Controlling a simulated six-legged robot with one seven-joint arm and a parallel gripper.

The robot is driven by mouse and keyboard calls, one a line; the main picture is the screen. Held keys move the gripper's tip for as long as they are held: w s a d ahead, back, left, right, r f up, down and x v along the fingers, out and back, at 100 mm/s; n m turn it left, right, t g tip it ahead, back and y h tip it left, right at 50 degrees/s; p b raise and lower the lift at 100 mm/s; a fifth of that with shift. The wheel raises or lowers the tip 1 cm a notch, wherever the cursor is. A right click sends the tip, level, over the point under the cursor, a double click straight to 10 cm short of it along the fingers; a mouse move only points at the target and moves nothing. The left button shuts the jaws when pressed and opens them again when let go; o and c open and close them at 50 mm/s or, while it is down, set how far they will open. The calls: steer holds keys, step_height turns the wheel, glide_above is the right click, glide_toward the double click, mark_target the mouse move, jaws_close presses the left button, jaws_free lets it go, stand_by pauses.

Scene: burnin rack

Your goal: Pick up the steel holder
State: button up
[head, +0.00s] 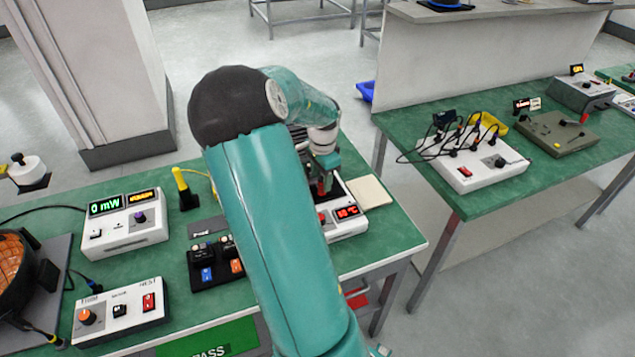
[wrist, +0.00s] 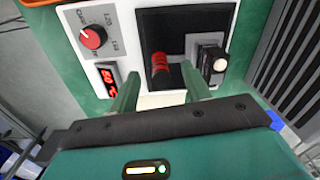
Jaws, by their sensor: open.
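A white heater unit with a black recess (wrist: 160,35) and a red temperature display (wrist: 108,79) is in front of my gripper (wrist: 160,74). A red ribbed piece (wrist: 160,63) stands in the recess, in line with the gap between my fingers. Beside it on the right is a small dark block with a pale round end (wrist: 215,63) against a grey metal plate. I cannot tell for sure which of these belongs to the steel holder. My gripper is open, with nothing between its fingers. In the head view my gripper (head: 325,178) is over the heater unit (head: 350,222), partly hidden by my arm.
A red dial (wrist: 92,37) is on the heater's panel. In the head view, a power meter (head: 125,228), a black tray with small blocks (head: 215,268) and a switch box (head: 118,312) stand left. A pale pad (head: 370,191) lies right. A second bench (head: 480,195) is farther right.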

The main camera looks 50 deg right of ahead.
steer(key=shift+d+f, duration=0.1)
steer(key=shift+f, duration=1.45)
jaws_close()
steer(key=shift+r, duration=0.1)
steer(key=shift+r, duration=0.45)
step_height(320, 180, up, 2)
steer(key=s+a+r, duration=0.9)
steer(key=a, duration=0.1)
steer(key=shift+s+r, duration=0.35)
steer(key=shift+r, duration=0.05)
